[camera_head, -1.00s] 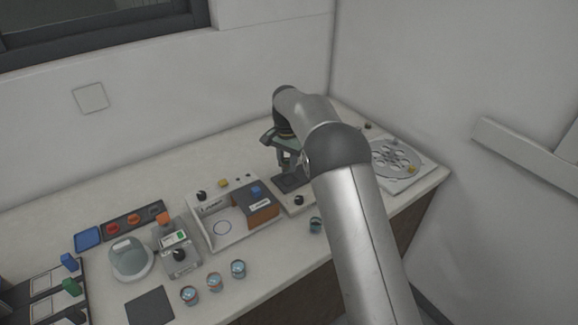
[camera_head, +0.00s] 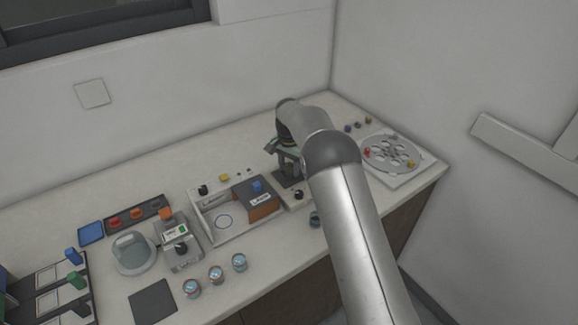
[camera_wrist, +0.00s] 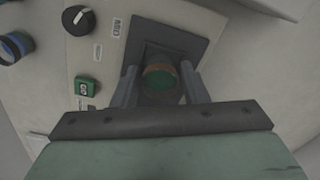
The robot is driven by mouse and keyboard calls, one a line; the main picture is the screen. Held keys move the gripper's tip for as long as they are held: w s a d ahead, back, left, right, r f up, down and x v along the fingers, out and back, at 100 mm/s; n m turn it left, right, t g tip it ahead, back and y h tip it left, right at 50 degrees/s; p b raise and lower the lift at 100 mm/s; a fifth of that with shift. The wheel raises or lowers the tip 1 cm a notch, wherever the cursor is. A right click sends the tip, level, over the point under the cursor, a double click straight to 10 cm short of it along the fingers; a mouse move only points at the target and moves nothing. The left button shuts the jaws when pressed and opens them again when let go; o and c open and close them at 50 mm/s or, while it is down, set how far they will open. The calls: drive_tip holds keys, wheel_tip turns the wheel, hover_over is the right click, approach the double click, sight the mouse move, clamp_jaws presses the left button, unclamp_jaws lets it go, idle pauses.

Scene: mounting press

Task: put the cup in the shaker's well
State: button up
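In the wrist view, a cup (camera_wrist: 161,84) with a tan rim and green inside sits between the fingers of my gripper (camera_wrist: 162,85). The fingers appear to touch its sides. The shaker (camera_wrist: 110,60) lies below, with a dark square plate and recess (camera_wrist: 180,40) directly at the cup. I cannot tell whether the cup's base rests in the well or is just above it. In the head view, my gripper (camera_head: 288,163) is over the shaker (camera_head: 295,201), and my arm partly covers it; the held cup is not distinguishable there.
The shaker's black knob (camera_wrist: 78,19) and green button (camera_wrist: 87,86) are beside the gripper. Another cup (camera_head: 315,219) stands near the counter edge, and several cups (camera_head: 216,274) stand further left.

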drive_tip(key=shift+o, duration=0.5)
drive_tip(key=shift+r, duration=0.15)
drive_tip(key=shift+r, duration=0.25)
wheel_tip(320, 180, up, 11)
drive_tip(key=b, duration=0.1)
drive_tip(key=s+d+r+n, duration=0.2)
drive_tip(key=s+d+r, duration=0.7)
drive_tip(key=s+d, duration=0.5)
drive_tip(key=s+d+f+n, duration=0.1)
drive_tip(key=s+d+f, duration=0.1)
drive_tip(key=s, duration=0.8)
drive_tip(key=s+d+f+n, duration=0.1)
drive_tip(key=s+d+f, duration=0.1)
drive_tip(key=s, duration=0.8)
drive_tip(key=s+d+f+n, duration=0.2)
drive_tip(key=s+f, duration=0.1)
drive_tip(key=s, duration=0.7)
drive_tip(key=shift+t, duration=0.4)
